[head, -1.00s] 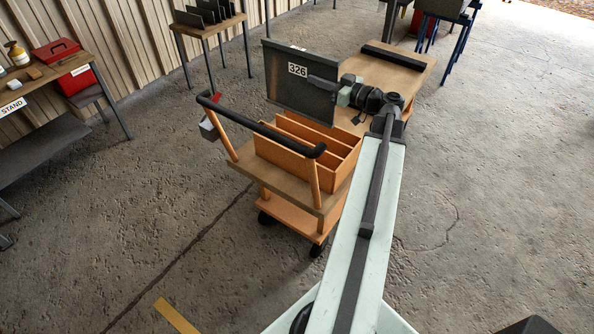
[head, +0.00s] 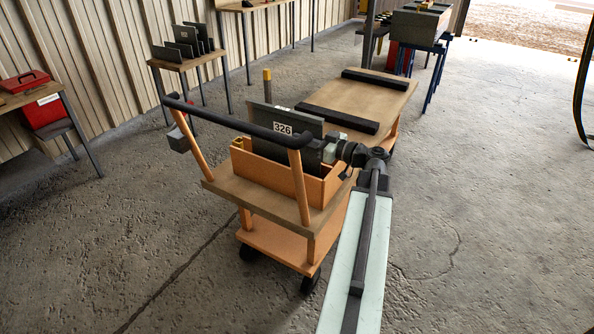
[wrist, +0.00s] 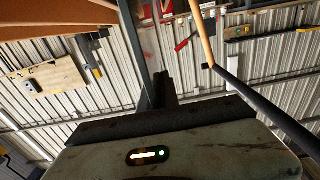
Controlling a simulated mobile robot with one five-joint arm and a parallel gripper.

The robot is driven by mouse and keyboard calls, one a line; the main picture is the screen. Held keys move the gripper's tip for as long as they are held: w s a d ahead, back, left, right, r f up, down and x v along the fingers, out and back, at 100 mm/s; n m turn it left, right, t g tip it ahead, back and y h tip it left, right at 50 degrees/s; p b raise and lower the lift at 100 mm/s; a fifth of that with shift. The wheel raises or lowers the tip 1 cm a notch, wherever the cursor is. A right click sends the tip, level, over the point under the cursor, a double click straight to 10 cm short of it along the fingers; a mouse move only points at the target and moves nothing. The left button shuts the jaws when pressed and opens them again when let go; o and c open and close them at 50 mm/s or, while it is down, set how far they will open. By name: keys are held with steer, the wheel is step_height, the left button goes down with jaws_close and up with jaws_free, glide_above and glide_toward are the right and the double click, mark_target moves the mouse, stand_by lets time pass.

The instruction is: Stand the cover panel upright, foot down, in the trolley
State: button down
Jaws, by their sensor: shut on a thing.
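The cover panel (head: 272,145) is a dark grey upright plate with a white "326" label. It stands within the orange open-topped box (head: 262,170) on the trolley (head: 226,187). The box walls hide its lower part, so I cannot tell whether its foot touches the bottom. The trolley's black handle crosses in front of it. My gripper (head: 326,152) is shut on the panel's right edge, just above the box's right end. In the wrist view, my gripper body fills the bottom, and the panel is hard to make out.
The trolley's black handle (head: 220,114) and its orange posts stand in front of the box. A wooden deck with black bars (head: 338,119) lies behind it. A table with dark plates (head: 187,62) and a red case (head: 28,90) are left.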

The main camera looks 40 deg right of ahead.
mark_target(303, 157)
step_height(303, 157, down, 8)
steer(key=b, duration=0.6)
steer(key=shift+r, duration=0.3)
steer(key=c, duration=1.6)
jaws_free()
steer(key=v, duration=1.2)
steer(key=shift+s+f, duration=0.1)
